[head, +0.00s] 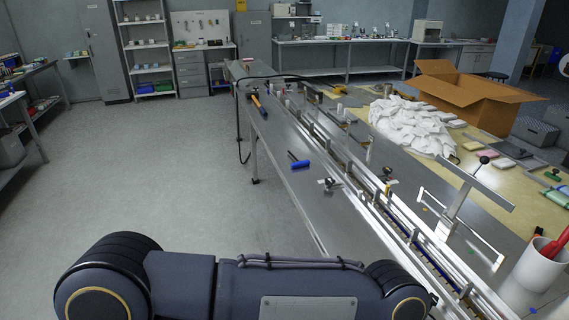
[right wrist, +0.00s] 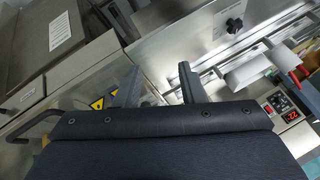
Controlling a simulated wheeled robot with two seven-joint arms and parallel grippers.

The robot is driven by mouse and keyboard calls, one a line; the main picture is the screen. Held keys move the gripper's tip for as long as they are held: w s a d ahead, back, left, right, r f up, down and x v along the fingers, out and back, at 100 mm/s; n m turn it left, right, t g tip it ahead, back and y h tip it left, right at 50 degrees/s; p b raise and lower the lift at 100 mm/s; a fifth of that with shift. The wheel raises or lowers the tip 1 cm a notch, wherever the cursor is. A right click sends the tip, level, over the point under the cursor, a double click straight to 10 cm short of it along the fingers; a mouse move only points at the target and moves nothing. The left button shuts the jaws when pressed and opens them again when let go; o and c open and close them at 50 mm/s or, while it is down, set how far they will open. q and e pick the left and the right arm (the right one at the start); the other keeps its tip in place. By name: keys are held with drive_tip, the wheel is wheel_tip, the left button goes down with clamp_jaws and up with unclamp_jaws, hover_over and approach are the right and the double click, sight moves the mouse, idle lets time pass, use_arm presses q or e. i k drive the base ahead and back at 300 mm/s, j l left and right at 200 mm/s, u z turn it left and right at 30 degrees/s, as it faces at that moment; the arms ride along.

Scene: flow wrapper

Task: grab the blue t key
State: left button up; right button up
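The blue T key (head: 300,164) lies on the near left edge of the long steel table, with its blue handle toward the right and a thin dark shaft pointing up-left. No gripper is near it in the head view. My right gripper (right wrist: 160,78) shows in the right wrist view, its two fingers apart with nothing between them, in front of steel machine panels. My left gripper is not visible in either view. One of my arm links crosses the bottom of the head view.
A hammer (head: 259,105) lies farther back on the table. A black knob clamp (head: 329,185) sits right of the key, beside the conveyor rail (head: 370,190). A white cup (head: 540,265) with red-handled tools stands at lower right. Floor to the left is clear.

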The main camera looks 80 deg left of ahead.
sight(301, 164)
drive_tip(key=u, duration=2.7)
drive_tip(key=i+j+z, duration=0.1)
drive_tip(key=z, duration=0.6)
drive_tip(key=i+j+z, duration=0.3)
drive_tip(key=j+z, duration=0.15)
drive_tip(key=i+j+z, duration=0.2)
drive_tip(key=j, duration=0.25)
drive_tip(key=j+z, duration=0.2)
drive_tip(key=i+j, duration=0.2)
drive_tip(key=j, duration=0.65)
drive_tip(key=i+j+z, duration=0.15)
drive_tip(key=j, duration=0.65)
drive_tip(key=i+j, duration=0.15)
drive_tip(key=j, duration=0.7)
drive_tip(key=i+j+z, duration=0.15)
drive_tip(key=j, duration=1.55)
drive_tip(key=i+z, duration=0.05)
drive_tip(key=i, duration=0.05)
